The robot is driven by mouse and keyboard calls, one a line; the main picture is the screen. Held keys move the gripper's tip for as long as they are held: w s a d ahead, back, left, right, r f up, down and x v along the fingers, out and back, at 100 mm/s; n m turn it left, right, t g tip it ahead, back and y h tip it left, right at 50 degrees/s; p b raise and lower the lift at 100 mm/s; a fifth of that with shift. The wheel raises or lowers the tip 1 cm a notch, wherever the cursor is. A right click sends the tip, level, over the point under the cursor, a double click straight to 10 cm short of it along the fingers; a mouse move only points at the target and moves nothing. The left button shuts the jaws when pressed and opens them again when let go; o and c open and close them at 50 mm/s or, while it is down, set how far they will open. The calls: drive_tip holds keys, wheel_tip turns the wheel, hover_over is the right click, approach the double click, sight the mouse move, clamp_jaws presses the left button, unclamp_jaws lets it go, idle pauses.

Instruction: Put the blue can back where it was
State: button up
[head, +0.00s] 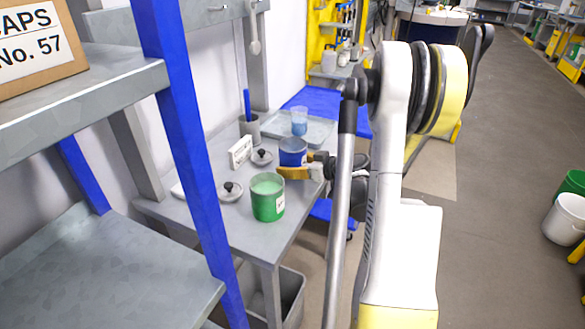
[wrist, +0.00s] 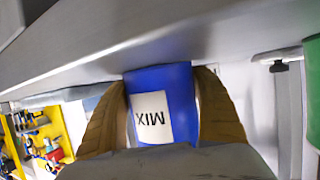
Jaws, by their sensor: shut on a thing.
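The blue can (head: 293,147) is upright at the right part of the grey table (head: 215,222), behind the green can (head: 268,205). My gripper (head: 290,172) reaches in from the right and is shut on the blue can. In the wrist view the blue can (wrist: 176,85) is between my two tan fingers (wrist: 165,110), with its white MIX label upside down in the picture. I cannot tell whether its base touches the table. In the head view a finger hides its lower part.
Two grey lids with black knobs (head: 261,157) (head: 230,191) lie left of the cans. A white block sign (head: 240,152), a grey cup (head: 249,130) and a tray (head: 318,132) bearing a beaker (head: 300,121) stand behind. A blue shelf post (head: 185,150) rises in front.

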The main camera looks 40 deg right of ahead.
drive_tip(key=shift+f, duration=0.15)
drive_tip(key=o, duration=1.4)
drive_tip(key=shift+o, duration=0.2)
drive_tip(key=shift+s+r, duration=0.15)
drive_tip(key=shift+r, duration=0.2)
drive_tip(key=p+v, duration=0.3)
drive_tip(key=v, duration=0.8)
drive_tip(key=shift+s+r, duration=0.1)
drive_tip(key=shift+s, duration=0.25)
